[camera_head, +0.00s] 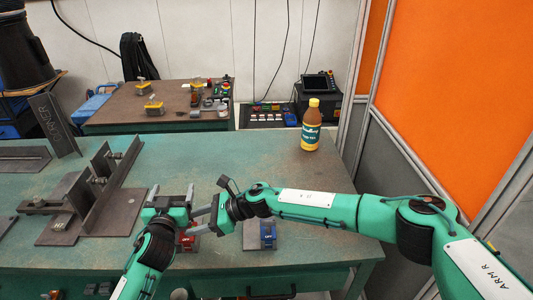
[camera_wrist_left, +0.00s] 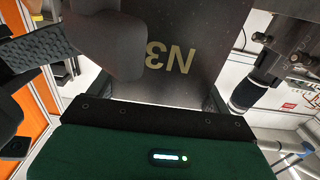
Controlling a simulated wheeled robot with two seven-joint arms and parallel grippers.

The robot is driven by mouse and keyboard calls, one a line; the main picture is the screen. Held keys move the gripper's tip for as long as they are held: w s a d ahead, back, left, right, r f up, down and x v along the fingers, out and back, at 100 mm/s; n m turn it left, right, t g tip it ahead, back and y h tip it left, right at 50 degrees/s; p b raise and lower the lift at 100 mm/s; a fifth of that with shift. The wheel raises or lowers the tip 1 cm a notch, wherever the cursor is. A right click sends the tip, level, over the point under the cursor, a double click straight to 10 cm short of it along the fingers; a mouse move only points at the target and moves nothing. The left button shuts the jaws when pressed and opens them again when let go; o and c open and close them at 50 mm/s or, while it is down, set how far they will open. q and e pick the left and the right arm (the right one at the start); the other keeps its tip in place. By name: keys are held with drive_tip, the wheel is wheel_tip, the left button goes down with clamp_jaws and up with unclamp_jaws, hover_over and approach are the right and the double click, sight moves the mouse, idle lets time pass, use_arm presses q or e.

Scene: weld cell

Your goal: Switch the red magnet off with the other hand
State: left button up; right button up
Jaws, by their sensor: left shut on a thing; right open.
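The red magnet (camera_head: 187,241) sits on the green bench, partly hidden beneath and behind my grippers. My right gripper (camera_head: 199,220) is open, pointing left, just above and right of the red magnet; contact cannot be told. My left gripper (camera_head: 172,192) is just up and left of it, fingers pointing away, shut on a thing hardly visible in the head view. In the left wrist view, a dark plate (camera_wrist_left: 185,35) with light lettering stands close in front of the palm and appears to be the held thing. The red magnet's switch is not clear.
A blue magnet (camera_head: 267,236) marked OFF stands right of the red one. A dark steel angle fixture (camera_head: 92,205) stands on the left. A brown bottle (camera_head: 311,128) stands at the back right. The bench (camera_head: 240,160) is clear behind my grippers.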

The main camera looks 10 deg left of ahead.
drive_tip(key=v, duration=1.1)
drive_tip(key=w+d+r+m+t+y, duration=0.2)
drive_tip(key=w+m+t, duration=0.3)
drive_tip(key=m, duration=0.5)
drive_tip(key=w+d+r+m+t+y, duration=0.2)
drive_tip(key=w+d+r+m+t, duration=0.2)
drive_tip(key=w+m, duration=0.5)
drive_tip(key=shift+w+r+m+t+y, duration=0.4)
drive_tip(key=shift+w+r+t, duration=0.4)
drive_tip(key=shift+t, duration=0.2)
drive_tip(key=shift+c, duration=0.2)
